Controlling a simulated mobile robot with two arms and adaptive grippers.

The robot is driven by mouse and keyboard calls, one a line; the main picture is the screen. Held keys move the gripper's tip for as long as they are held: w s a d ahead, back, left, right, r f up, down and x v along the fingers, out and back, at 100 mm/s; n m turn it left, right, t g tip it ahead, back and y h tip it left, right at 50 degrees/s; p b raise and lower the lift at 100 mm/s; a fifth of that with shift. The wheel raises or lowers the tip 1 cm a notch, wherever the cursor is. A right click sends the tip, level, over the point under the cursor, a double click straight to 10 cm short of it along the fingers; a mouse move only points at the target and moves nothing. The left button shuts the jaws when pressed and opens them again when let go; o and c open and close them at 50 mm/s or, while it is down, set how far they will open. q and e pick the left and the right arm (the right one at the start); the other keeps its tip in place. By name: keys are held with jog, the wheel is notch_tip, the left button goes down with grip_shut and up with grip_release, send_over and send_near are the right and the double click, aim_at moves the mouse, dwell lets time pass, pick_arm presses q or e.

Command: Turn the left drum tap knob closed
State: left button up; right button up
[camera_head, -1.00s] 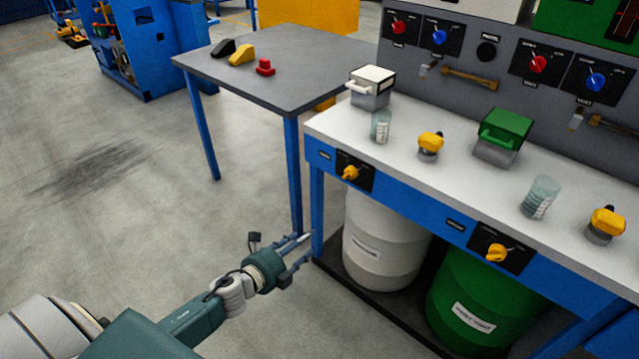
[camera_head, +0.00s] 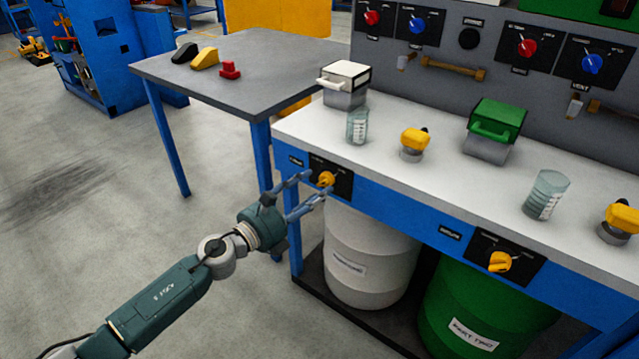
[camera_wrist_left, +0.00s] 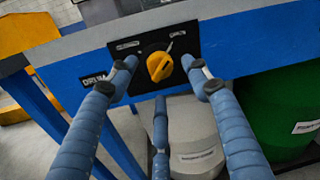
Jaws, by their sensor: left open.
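The left drum tap knob (camera_head: 326,179) is yellow and sits on a black plate on the blue front edge of the bench. In the left wrist view the knob (camera_wrist_left: 160,67) stands tilted, its upper end leaning right, between and ahead of the open fingers. My left gripper (camera_head: 312,190) is open in front of the knob, with fingers to either side; it also shows in the left wrist view (camera_wrist_left: 163,82). I cannot tell whether any finger touches the knob. My right gripper is not in view.
A second yellow knob (camera_head: 500,262) is on the bench front to the right. A white drum (camera_head: 368,262) and a green drum (camera_head: 480,305) stand below the bench. A grey table (camera_head: 240,75) stands behind left. Open floor lies to the left.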

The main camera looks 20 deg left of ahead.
aim_at(321, 185)
pick_arm(q)
jog(key=shift+x, duration=1.55)
jog(key=shift+c, duration=0.5)
jog(key=c, duration=1)
jog(key=shift+c, duration=0.3)
